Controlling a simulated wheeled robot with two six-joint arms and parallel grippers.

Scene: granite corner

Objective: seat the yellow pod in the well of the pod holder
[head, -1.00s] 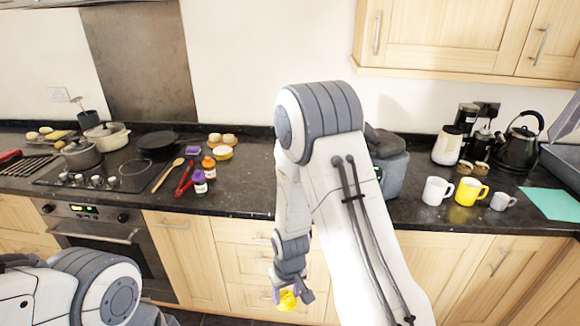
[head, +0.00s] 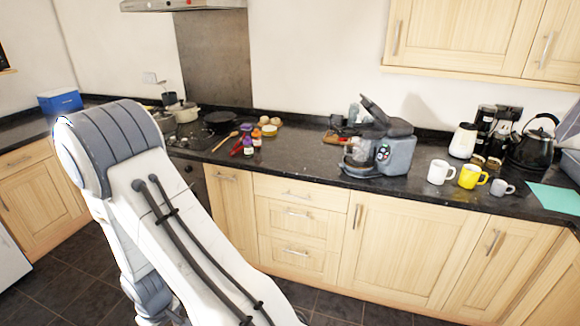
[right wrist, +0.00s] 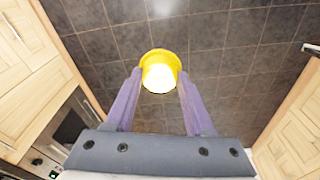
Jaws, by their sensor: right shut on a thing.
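The yellow pod (right wrist: 160,68) is a small round cup with a pale top, held between the purple fingers of my right gripper (right wrist: 159,76) in the right wrist view. The gripper is shut on it, above the tiled floor. In the head view my right arm fills the left foreground, and its gripper and the pod are out of sight. A grey pod machine (head: 396,153) with its lid raised stands on the counter. I cannot clearly make out the pod holder or its well. My left gripper is in neither current view.
The black counter (head: 300,150) holds a white mug (head: 440,172), a yellow mug (head: 472,176), a grey cup (head: 502,188) and a kettle (head: 530,148) right of the machine. Spice jars (head: 248,148) and pans stand left. Bare counter lies between jars and machine.

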